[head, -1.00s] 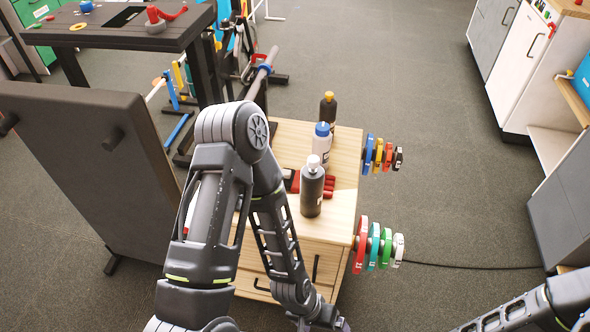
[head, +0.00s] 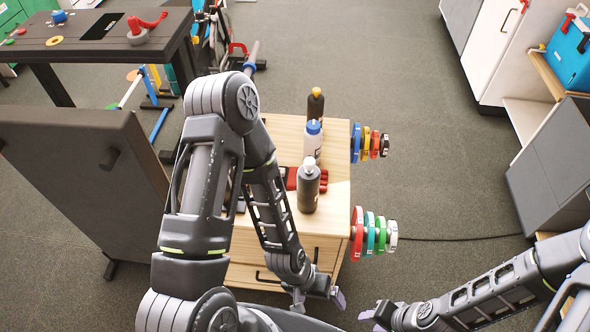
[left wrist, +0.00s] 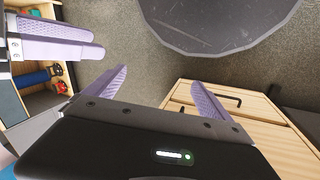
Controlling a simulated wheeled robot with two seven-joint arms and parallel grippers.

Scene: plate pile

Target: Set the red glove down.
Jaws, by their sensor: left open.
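The red glove (head: 292,177) appears to lie on the wooden cabinet top (head: 338,207), behind the grey bottle with the white cap, which hides part of it. Several red finger-like parts show to the right of the bottle. My left gripper (head: 320,298) is low in front of the cabinet's drawers, away from the glove. In the left wrist view my left gripper (left wrist: 160,92) has its lavender fingers wide apart with nothing between them. My right gripper (head: 374,319) is at the bottom edge, right of the left one; its fingers also show in the left wrist view (left wrist: 60,40), their gap unclear.
The grey bottle (head: 308,187), a blue-capped bottle (head: 312,142) and a yellow-capped dark bottle (head: 315,105) stand on the cabinet. Coloured weight discs (head: 374,232) stick out from its right side. A dark bench (head: 85,155) stands left. Floor on the right is open.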

